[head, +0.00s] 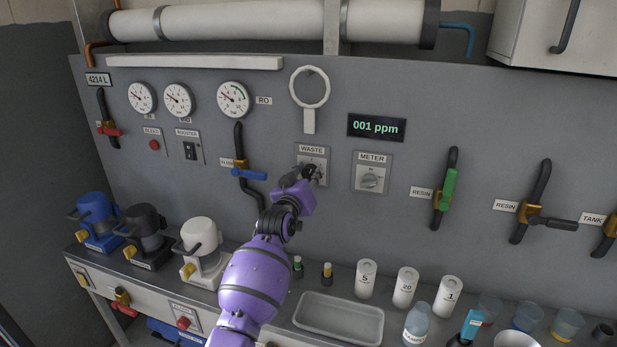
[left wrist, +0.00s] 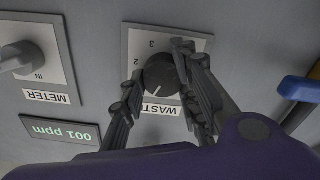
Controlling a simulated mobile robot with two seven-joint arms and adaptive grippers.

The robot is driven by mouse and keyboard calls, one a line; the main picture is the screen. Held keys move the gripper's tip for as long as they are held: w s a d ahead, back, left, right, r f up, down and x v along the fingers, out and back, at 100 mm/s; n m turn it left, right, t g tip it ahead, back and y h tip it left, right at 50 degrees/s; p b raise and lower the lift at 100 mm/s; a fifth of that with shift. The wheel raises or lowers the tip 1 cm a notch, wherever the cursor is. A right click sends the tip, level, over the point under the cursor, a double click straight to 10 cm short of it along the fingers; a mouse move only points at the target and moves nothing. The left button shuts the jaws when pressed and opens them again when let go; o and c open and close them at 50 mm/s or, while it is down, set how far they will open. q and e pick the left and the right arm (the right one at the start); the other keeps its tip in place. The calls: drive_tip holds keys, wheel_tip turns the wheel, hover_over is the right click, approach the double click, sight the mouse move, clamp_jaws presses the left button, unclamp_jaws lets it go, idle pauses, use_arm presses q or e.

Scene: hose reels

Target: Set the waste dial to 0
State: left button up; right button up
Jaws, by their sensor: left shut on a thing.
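The waste dial is a dark round knob (left wrist: 160,72) on a light plate (left wrist: 135,37) marked WASTE, on the grey panel. In the left wrist view it appears upside down, with the numbers 2 and 3 showing; other marks are hidden by my fingers. A pale line shows on the knob, but I cannot read its setting surely. My left gripper (left wrist: 158,80) has its dark fingers on either side of the knob, shut on it. In the head view my left gripper (head: 311,174) covers most of the dial, below the WASTE label (head: 312,149). My right gripper is not in view.
The meter dial (head: 370,181) sits right of the waste dial, under a display (head: 376,127) reading 001 ppm. A blue-handled valve (head: 248,173) is close on the left. Below, the counter holds pumps, a white tray (head: 338,318), and white canisters (head: 404,287).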

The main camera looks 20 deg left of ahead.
use_arm(q)
drive_tip(key=n, duration=0.4)
drive_tip(key=shift+d+r+n, duration=0.1)
drive_tip(key=shift+d+n, duration=0.2)
drive_tip(key=shift+n, duration=0.1)
drive_tip(key=shift+r, duration=0.15)
idle(0.3)
drive_tip(key=o, duration=1)
drive_tip(key=shift+s+a+f, duration=0.15)
drive_tip(key=shift+s+f, duration=0.05)
drive_tip(key=shift+s, duration=0.3)
drive_tip(key=s, duration=1.1)
drive_tip(key=shift+a+r, duration=0.1)
drive_tip(key=shift+r, duration=0.05)
